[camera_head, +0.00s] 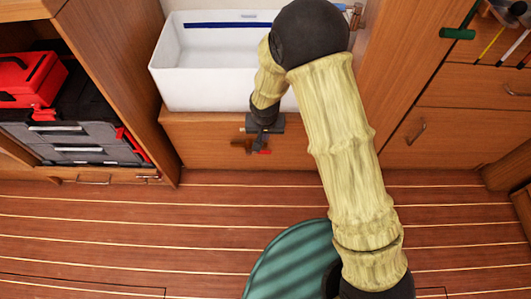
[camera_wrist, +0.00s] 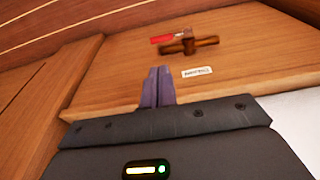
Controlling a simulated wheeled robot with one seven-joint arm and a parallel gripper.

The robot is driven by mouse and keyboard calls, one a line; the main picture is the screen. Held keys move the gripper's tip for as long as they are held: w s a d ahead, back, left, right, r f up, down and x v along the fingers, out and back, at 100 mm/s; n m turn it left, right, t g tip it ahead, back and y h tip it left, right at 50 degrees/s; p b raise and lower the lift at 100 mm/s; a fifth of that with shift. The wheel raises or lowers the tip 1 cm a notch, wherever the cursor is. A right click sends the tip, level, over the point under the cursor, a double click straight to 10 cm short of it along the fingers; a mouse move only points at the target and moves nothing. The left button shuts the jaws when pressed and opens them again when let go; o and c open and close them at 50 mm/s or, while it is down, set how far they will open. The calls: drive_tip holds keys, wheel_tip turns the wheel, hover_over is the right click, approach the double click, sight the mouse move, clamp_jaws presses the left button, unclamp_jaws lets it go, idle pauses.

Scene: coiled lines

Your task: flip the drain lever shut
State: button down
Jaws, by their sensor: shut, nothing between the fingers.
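The drain valve is a brown fitting (camera_head: 240,146) with a red lever (camera_head: 265,152) on the wooden panel below the white basin. In the wrist view the brown fitting (camera_wrist: 190,45) and its red lever (camera_wrist: 163,39) show at the top, with the lever pointing left along the fitting's line. My gripper (camera_head: 263,138) is at the panel, just above the valve. In the wrist view my gripper's two fingers (camera_wrist: 158,70) are shut together and empty. A gap of bare panel shows between the fingertips and the lever. I cannot tell whether they touch the panel.
The white basin (camera_head: 172,75) stands above the panel. A small label plate (camera_wrist: 197,72) is by the valve. An open cabinet with a red toolbox (camera_head: 30,78) is at left, and drawers (camera_head: 440,137) are at right. The striped wooden floor (camera_head: 120,235) at left is clear.

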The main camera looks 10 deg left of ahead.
sight(266, 152)
drive_tip(key=w+f+b, duration=0.1)
drive_tip(key=f+b, duration=0.1)
drive_tip(key=f, duration=0.2)
drive_tip(key=f+b, duration=0.3)
drive_tip(key=f, duration=0.2)
drive_tip(key=w+f+b, duration=0.1)
drive_tip(key=f+b, duration=0.1)
drive_tip(key=f, duration=0.2)
drive_tip(key=shift+w+a+f+b, duration=0.3)
drive_tip(key=shift+w+b, duration=0.05)
